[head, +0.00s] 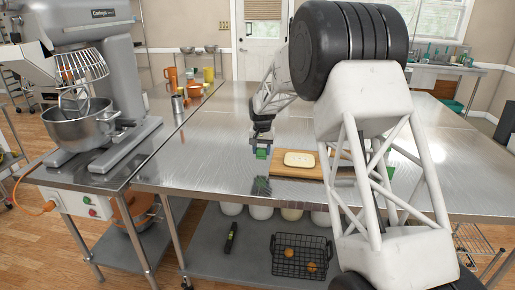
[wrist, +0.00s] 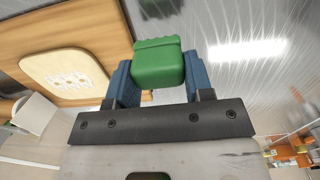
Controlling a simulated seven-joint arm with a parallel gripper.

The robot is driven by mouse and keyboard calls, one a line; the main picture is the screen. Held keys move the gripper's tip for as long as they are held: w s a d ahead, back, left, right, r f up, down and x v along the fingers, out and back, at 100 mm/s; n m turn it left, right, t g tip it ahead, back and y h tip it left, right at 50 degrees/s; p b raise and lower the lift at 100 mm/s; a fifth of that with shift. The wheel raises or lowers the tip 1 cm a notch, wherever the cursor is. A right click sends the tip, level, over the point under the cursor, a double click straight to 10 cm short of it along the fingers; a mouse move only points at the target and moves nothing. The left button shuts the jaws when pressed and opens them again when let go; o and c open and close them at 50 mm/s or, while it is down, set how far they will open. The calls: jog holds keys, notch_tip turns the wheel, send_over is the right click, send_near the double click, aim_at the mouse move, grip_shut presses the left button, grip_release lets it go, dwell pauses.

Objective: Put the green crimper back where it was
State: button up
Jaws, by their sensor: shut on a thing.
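My gripper (head: 261,147) is over the metal worktable, just left of the wooden board. It is shut on the green crimper (head: 262,154), holding it above the tabletop. In the wrist view the crimper (wrist: 159,64) is a green block with a ridged edge, gripped between two blue fingers (wrist: 158,80). A dark greenish reflection shows on the steel below it. The crimper's far side is hidden.
A wooden board (head: 284,174) with a pale dough piece (head: 299,159) lies right of my gripper. A small green thing (head: 390,172) shows partly behind my arm. A mixer (head: 90,90) stands left. The tabletop (head: 205,160) left of my gripper is clear.

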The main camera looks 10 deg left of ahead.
jog(key=shift+w+a+f, duration=0.15)
jog(key=shift+w+a, duration=0.4)
jog(key=shift+w, duration=1.05)
jog(key=shift+w+a+f, duration=0.1)
jog(key=shift+w+a, duration=0.45)
jog(key=shift+w, duration=1)
jog(key=shift+w+a+f, duration=0.15)
jog(key=shift+w+a, duration=0.4)
jog(key=shift+w, duration=1.05)
jog(key=shift+f, duration=0.15)
jog(key=shift+f, duration=1.65)
jog(key=shift+f, duration=0.15)
jog(key=o, duration=1)
notch_tip(320, 180, up, 12)
jog(key=shift+r, duration=0.15)
